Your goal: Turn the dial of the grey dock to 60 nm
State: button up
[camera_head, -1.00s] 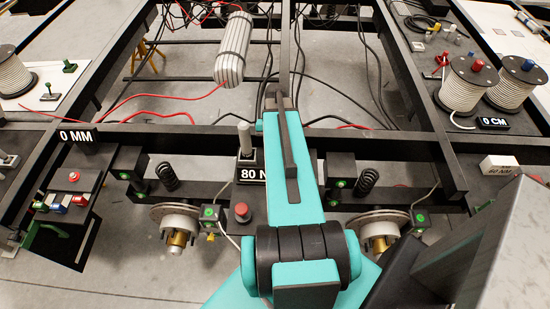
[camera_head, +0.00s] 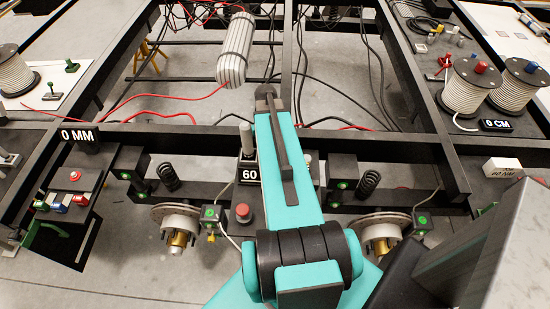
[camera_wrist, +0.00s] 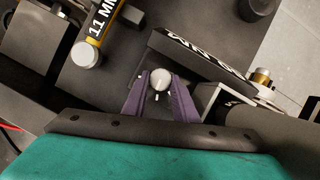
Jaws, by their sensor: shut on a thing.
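The grey dock's black display (camera_head: 249,174) shows 60 in the head view, with the rest of its text hidden behind my arm. The same display appears edge-on and slanted in the wrist view (camera_wrist: 190,47), too oblique to read well. In the wrist view my gripper (camera_wrist: 160,82) has its two purple fingers shut on a round pale dial (camera_wrist: 160,78) beside the display. A small white mark shows just below the knob. A tool marked 11 MM (camera_wrist: 97,29) stands nearby. In the head view my arm hides the gripper and the dial.
A grey upright cylinder (camera_head: 246,140) stands just behind the display. A red button (camera_head: 242,213) is in front of it. Frame beams, brake discs and springs (camera_head: 369,184) surround the dock.

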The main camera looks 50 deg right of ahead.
jog(key=o, duration=0.8)
jog(key=shift+w, duration=0.15)
jog(key=shift+c, duration=0.2)
jog(key=shift+r, duration=0.1)
jog(key=p+v, duration=0.8)
jog(key=v, duration=0.5)
jog(key=shift+r+p, duration=0.35)
jog(key=shift+p, duration=0.05)
jog(key=shift+d, duration=0.1)
jog(key=shift+o, duration=1.4)
